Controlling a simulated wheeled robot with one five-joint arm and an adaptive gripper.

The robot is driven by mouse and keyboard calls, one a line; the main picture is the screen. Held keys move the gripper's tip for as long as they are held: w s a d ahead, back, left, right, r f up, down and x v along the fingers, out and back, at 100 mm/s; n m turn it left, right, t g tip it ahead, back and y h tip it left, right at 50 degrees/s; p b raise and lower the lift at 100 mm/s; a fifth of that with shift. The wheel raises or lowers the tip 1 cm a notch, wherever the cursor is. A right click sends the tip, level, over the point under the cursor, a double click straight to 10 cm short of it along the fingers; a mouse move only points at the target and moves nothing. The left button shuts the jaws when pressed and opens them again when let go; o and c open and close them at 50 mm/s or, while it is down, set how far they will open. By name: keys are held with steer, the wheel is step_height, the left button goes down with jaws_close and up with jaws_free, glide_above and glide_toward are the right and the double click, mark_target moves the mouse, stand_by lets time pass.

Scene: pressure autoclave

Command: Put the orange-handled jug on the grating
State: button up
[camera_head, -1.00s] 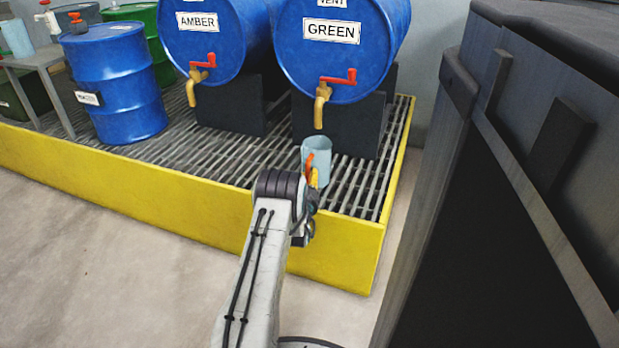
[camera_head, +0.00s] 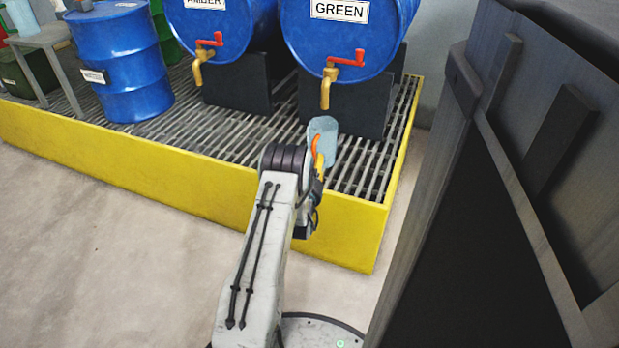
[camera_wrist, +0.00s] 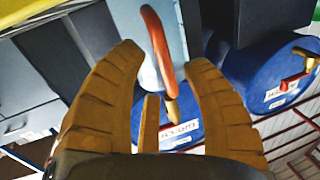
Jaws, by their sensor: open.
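The jug (camera_head: 325,135) is pale blue with an orange handle (camera_head: 316,150). It is at the front right part of the grating (camera_head: 215,128), below and in front of the GREEN barrel's tap, and looks tilted. I cannot tell whether its base touches the bars. My gripper (camera_head: 319,165) is at the handle side of the jug, partly hidden by my wrist. In the wrist view my gripper (camera_wrist: 164,62) is open, with the orange handle (camera_wrist: 160,42) between its spread fingers and a gap on both sides. The jug's body (camera_wrist: 152,75) shows behind the handle.
A yellow wall (camera_head: 140,168) edges the grating. Blue barrels labelled GREEN (camera_head: 345,40) and AMBER (camera_head: 215,35) lie on dark stands with red-handled taps. An upright blue drum (camera_head: 125,65) stands left. A large dark cabinet (camera_head: 520,200) fills the right. Bare grating lies left of the jug.

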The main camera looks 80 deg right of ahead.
steer(key=a+p, duration=0.7)
steer(key=shift+a, duration=0.35)
steer(key=shift+w, duration=0.1)
